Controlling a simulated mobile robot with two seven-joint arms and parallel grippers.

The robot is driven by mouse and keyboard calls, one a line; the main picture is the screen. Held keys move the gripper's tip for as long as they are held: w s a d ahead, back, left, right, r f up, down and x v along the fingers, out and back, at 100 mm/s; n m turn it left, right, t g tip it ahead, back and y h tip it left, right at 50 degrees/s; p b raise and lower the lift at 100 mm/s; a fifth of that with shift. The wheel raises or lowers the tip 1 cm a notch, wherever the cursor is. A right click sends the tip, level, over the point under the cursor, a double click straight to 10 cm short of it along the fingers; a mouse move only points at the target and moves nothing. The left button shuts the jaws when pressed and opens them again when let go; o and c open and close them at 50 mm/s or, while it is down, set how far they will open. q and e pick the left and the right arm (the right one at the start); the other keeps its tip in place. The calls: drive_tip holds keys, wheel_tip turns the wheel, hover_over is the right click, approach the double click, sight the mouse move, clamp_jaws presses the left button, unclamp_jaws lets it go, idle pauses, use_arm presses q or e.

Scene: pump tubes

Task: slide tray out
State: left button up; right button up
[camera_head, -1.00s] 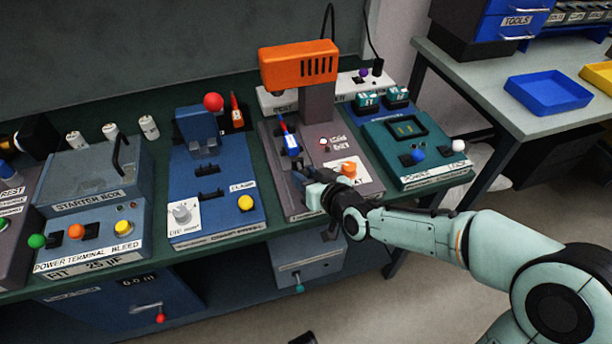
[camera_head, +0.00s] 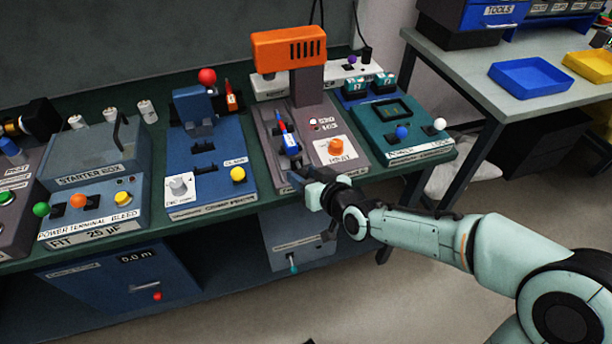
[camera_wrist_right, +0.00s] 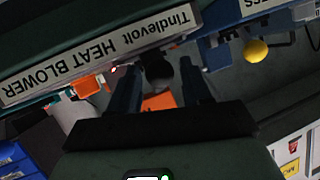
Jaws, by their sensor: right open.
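The heat blower station has an orange blower head (camera_head: 288,50) over a grey-brown base (camera_head: 318,142). A narrow tray-like strip (camera_head: 270,140) runs along the base's left side, with a blue piece (camera_head: 289,143) on it. My right gripper (camera_head: 299,180) is at the front end of this strip, and its arm hides the front edge. In the right wrist view my right gripper (camera_wrist_right: 161,92) is open. A dark round knob (camera_wrist_right: 158,72) shows between its fingers; I cannot tell whether they touch it. The HEAT BLOWER label (camera_wrist_right: 85,60) appears upside down. My left gripper is not in view.
A blue clamp station (camera_head: 210,165) stands to the left and a teal power station (camera_head: 405,130) to the right. A grey box with a lever (camera_head: 297,242) sits below the bench. Open floor lies in front. A side table (camera_head: 470,85) holds blue and yellow bins.

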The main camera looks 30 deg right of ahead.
drive_tip(key=shift+o, duration=0.2)
drive_tip(key=shift+s+r, duration=0.25)
drive_tip(key=shift+s, duration=0.05)
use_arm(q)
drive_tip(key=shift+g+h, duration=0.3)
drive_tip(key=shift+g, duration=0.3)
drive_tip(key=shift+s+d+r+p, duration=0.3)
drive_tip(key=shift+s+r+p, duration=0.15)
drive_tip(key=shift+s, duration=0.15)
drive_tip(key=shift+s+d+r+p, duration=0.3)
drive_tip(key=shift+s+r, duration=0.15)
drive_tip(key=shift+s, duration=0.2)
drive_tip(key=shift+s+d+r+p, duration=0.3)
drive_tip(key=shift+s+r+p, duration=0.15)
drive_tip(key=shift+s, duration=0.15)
use_arm(e)
drive_tip(key=v, duration=1.2)
drive_tip(key=shift+s, duration=0.35)
drive_tip(key=shift+d, duration=0.1)
